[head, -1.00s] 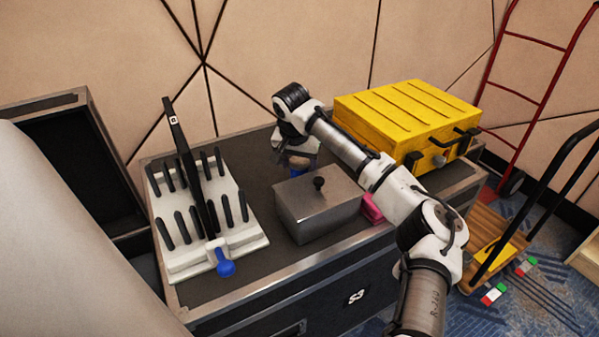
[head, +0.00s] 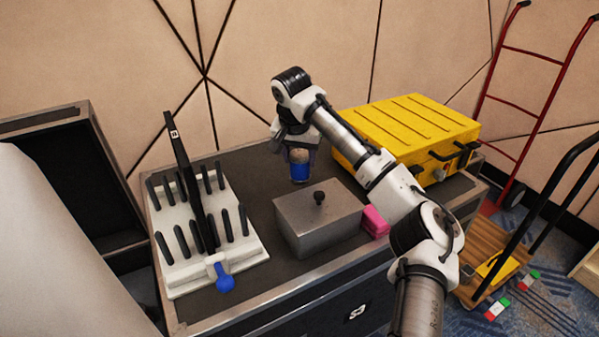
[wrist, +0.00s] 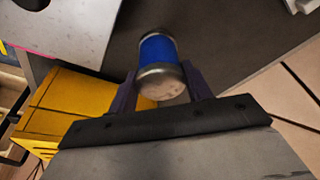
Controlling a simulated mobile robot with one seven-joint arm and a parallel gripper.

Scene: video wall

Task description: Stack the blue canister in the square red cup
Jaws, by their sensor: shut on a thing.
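The blue canister (head: 300,170), with a pale end, is in my gripper (head: 299,158) behind the metal box in the head view. The wrist view shows the blue canister (wrist: 158,49) with metal ends between the two fingers of my gripper (wrist: 160,84), which is shut on it. It looks upright; whether it clears the table top is hard to tell. No cup that is clearly square and red shows. A small pink block-like thing (head: 375,222) lies against the right side of the metal box; whether it is hollow cannot be told.
The lidded metal box (head: 318,222) with a black knob stands mid-table. A white rack (head: 185,279) with black pegs, a tall black bar and a blue-ended item stands left. A yellow case (head: 408,130) is at the back right. Dark table top is free behind the box.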

